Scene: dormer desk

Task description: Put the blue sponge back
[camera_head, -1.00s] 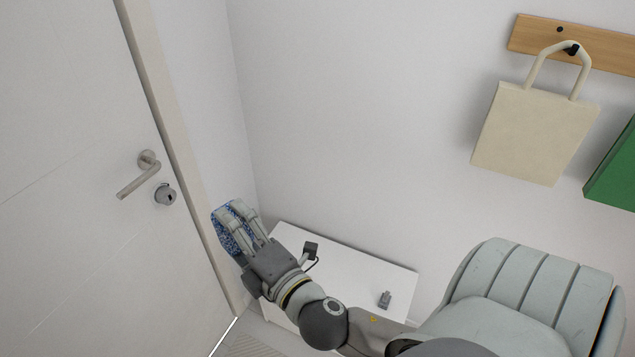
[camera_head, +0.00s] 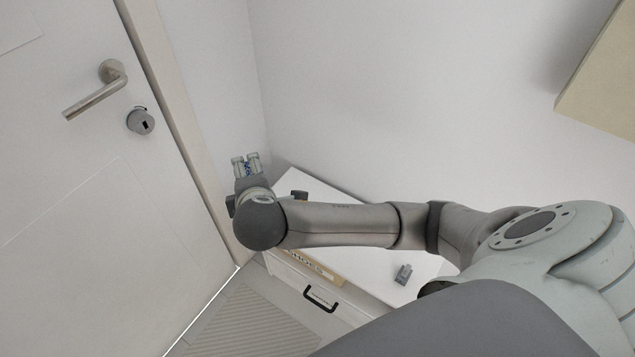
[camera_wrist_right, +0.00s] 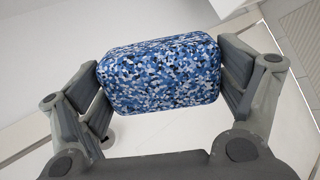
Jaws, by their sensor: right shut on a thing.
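The blue sponge (camera_wrist_right: 160,75) is a speckled blue, white and black block. It fills the middle of the right wrist view, pinched between the two fingers of my right gripper (camera_wrist_right: 165,85). In the head view my right gripper (camera_head: 247,164) is over the far left end of a white cabinet (camera_head: 365,268), near the corner of the walls. Only a small bit of the blue sponge (camera_head: 248,168) shows between the fingers there. Whether the sponge touches anything below cannot be told. My left gripper is not in view.
A small grey object (camera_head: 403,274) lies on the cabinet top at the right. The cabinet front has a black handle (camera_head: 321,299) and a lettered strip (camera_head: 315,268). A door with a lever handle (camera_head: 95,95) stands at the left.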

